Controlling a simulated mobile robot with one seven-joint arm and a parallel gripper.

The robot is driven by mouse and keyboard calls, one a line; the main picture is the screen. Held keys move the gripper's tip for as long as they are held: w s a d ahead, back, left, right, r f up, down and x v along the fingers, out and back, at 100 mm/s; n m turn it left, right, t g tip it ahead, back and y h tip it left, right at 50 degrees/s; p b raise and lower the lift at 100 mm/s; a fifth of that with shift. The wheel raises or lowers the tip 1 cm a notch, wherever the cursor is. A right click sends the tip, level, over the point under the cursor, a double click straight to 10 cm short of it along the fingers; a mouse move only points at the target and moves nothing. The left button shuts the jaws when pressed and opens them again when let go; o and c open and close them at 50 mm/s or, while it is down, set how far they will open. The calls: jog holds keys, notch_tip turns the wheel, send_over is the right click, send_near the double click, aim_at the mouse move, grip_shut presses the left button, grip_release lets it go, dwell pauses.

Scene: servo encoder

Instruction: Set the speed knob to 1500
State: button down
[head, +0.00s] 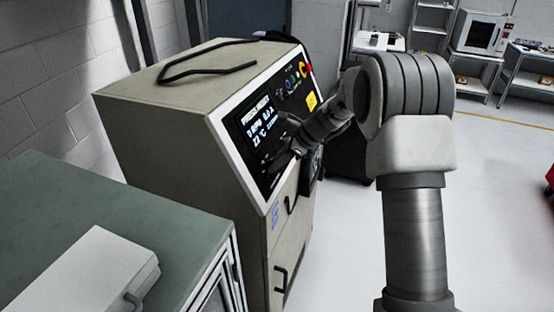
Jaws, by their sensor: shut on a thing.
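The beige machine cabinet (170,95) stands left of centre with a dark sloped control panel (261,185). A lit display (260,119) on the panel shows text that seems to read "0 RPM" and "22 °C"; the small print is hard to read. My arm reaches in from the right, and my gripper (275,160) is at the panel just below the display. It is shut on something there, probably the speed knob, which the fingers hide. The knob's markings and setting cannot be seen.
Small coloured buttons, a yellow label (312,101) and a red button (309,69) are on the panel's upper right. A green-topped bench (60,195) with a white box (85,275) stands at front left.

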dwell(0.3)
jog(key=shift+c, duration=2.4)
grip_release()
jog(key=shift+r, duration=0.1)
jog(key=b+v, duration=0.2)
jog(key=v, duration=1.5)
jog(key=shift+d, duration=0.15)
